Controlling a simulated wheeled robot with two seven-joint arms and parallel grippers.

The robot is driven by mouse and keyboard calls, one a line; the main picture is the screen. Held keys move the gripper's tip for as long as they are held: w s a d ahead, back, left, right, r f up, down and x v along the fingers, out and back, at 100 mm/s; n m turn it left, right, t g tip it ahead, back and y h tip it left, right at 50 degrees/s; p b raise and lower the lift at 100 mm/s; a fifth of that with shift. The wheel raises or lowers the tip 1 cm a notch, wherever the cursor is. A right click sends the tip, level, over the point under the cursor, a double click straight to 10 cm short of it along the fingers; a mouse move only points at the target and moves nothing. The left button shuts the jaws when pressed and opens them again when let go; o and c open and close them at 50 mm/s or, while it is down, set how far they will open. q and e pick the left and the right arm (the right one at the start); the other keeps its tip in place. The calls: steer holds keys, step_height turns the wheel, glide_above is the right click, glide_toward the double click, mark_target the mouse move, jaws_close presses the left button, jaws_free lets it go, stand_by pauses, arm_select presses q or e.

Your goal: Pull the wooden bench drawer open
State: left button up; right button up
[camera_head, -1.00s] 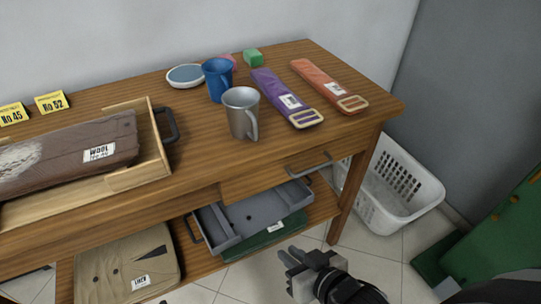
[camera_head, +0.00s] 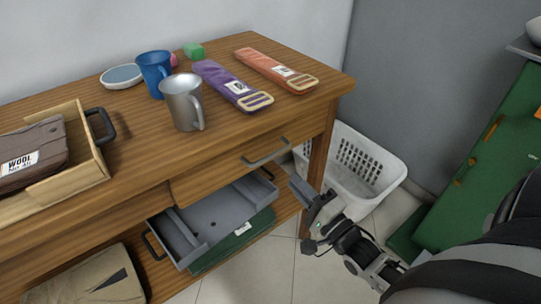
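The wooden bench (camera_head: 118,180) has a drawer (camera_head: 222,178) in its front, below the right part of the top. The drawer front looks flush with the bench, so it appears closed. Its grey bar handle (camera_head: 267,153) sits near the top edge of the drawer front. My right gripper (camera_head: 300,190) is below and to the right of the handle, in front of the bench's right leg, apart from the handle. It holds nothing visible; its finger gap is not clear from this angle. My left gripper is out of view.
On the bench top are a metal mug (camera_head: 182,104), a blue mug (camera_head: 154,72), purple (camera_head: 226,82) and orange (camera_head: 270,68) straps and a wooden tray (camera_head: 85,180). A grey tray (camera_head: 212,215) lies on the shelf below. A white basket (camera_head: 355,165) stands right of the bench.

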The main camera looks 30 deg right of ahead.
mark_target(271, 155)
steer(key=x, duration=1)
steer(key=shift+w, duration=0.2)
jaws_close()
steer(key=shift+s+a, duration=0.1)
